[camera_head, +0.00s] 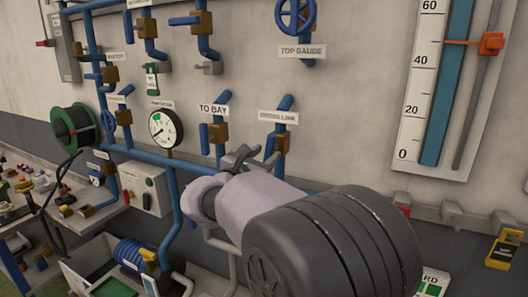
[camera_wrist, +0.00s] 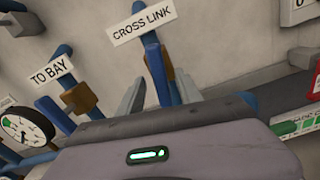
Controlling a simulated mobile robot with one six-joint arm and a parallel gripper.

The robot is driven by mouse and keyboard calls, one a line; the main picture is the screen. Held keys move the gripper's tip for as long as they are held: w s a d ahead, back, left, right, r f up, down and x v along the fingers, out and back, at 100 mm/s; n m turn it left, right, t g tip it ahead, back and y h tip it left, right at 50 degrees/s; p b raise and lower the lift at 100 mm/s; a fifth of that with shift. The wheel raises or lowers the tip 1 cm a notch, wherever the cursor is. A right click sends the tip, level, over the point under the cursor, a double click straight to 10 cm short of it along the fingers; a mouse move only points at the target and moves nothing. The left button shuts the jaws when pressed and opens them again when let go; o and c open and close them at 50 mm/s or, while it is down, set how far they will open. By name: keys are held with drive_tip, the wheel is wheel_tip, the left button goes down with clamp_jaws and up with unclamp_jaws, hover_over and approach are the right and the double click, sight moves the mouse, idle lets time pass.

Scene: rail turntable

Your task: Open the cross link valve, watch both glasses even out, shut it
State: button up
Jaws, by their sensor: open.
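The cross link valve has a brown body (camera_head: 283,138) and a blue lever (camera_head: 270,147) below a CROSS LINK label (camera_head: 278,117). The lever hangs roughly downward. My gripper (camera_head: 243,158) is open just left of and below the lever in the head view. In the wrist view the blue lever (camera_wrist: 157,72) shows between the two grey fingers of my gripper (camera_wrist: 159,90); contact cannot be told. One tall glass (camera_head: 450,80) with blue fill stands beside a white scale (camera_head: 417,85) at right. An orange pointer (camera_head: 490,43) sits between 40 and 60. A second glass is not seen.
The similar TO BAY valve (camera_head: 219,132) is close on the left, with a round dial gauge (camera_head: 165,127) beyond it. A blue handwheel (camera_head: 296,15) is above. Hooks (camera_head: 452,214) and a yellow-black padlock-like item (camera_head: 501,250) are at lower right. My arm hides the lower middle.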

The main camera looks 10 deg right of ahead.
sight(267, 153)
drive_tip(key=x, duration=0.3)
drive_tip(key=shift+w+d, duration=0.1)
drive_tip(key=shift+w, duration=0.05)
clamp_jaws()
